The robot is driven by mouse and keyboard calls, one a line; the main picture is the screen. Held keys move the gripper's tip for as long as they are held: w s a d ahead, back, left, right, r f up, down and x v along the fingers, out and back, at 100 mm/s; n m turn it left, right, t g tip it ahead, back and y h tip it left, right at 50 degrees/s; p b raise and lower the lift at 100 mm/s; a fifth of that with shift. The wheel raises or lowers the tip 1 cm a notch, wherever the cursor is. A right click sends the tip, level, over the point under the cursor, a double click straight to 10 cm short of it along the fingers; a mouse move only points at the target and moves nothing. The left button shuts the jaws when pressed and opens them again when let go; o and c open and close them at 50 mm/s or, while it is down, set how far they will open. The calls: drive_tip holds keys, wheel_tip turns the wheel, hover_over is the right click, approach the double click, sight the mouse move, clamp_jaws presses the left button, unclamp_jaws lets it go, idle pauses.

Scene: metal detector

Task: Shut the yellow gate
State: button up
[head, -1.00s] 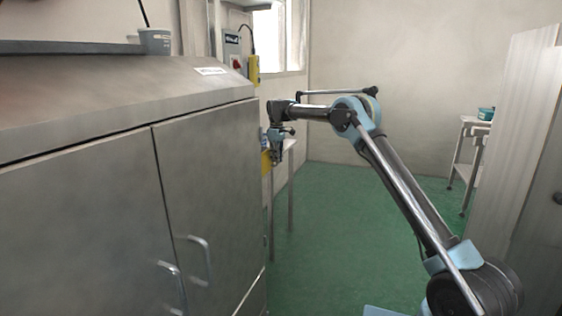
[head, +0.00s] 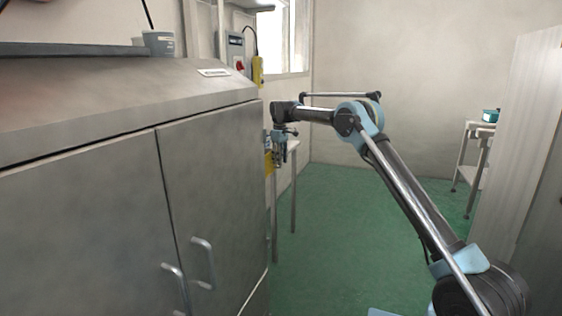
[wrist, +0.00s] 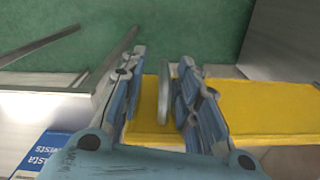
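The yellow gate (head: 269,164) shows in the head view as a small yellow patch beyond the right edge of the steel cabinet, mostly hidden. In the wrist view it is a wide yellow panel (wrist: 262,108) running right from behind the fingers. A thin grey upright piece, which looks like a handle (wrist: 164,92), stands in front of it between my fingers, closer to the right finger. My gripper (wrist: 165,65) is open with a finger on each side of this piece. In the head view my gripper (head: 283,155) hangs beside the gate; contact cannot be told.
A large steel cabinet (head: 85,215) with two door handles fills the left. A blue box with white lettering (wrist: 42,150) is at lower left in the wrist view. A side table (head: 475,150) stands at the right. Green floor (head: 345,225) is open in the middle.

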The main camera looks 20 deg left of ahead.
wheel_tip(320, 180, up, 12)
drive_tip(key=shift+f, duration=0.1)
idle(0.5)
drive_tip(key=shift+w, duration=0.1)
idle(0.4)
